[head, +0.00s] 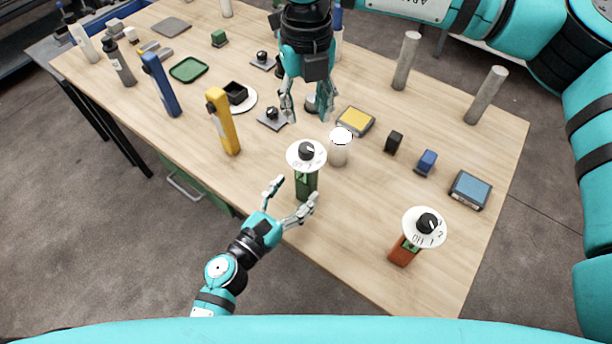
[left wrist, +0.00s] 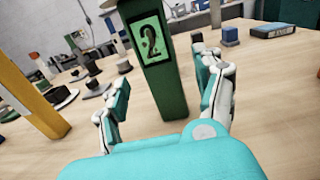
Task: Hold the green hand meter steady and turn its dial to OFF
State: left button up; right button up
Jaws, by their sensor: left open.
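The green hand meter (head: 307,187) stands upright near the table's front edge. Its white dial disc (head: 306,165) with a black knob (head: 306,150) is on top. In the left wrist view the green body (left wrist: 170,92) fills the middle, and its screen (left wrist: 150,40) reads 2. My left gripper (head: 293,192) is open in front of the meter, its fingers spread toward either side of the lower body. I cannot tell whether they touch it. My right gripper (head: 306,107) is open, pointing down over the table behind the meter.
A white-topped cylinder (head: 339,150) stands close to the right of the meter. A yellow meter (head: 223,122) stands to the left. An orange-red meter (head: 404,250) with a similar dial stands at the right front. A yellow-topped box (head: 355,121) lies beside my right gripper.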

aim_at(302, 184)
pick_arm(q)
jog(key=x, duration=0.5)
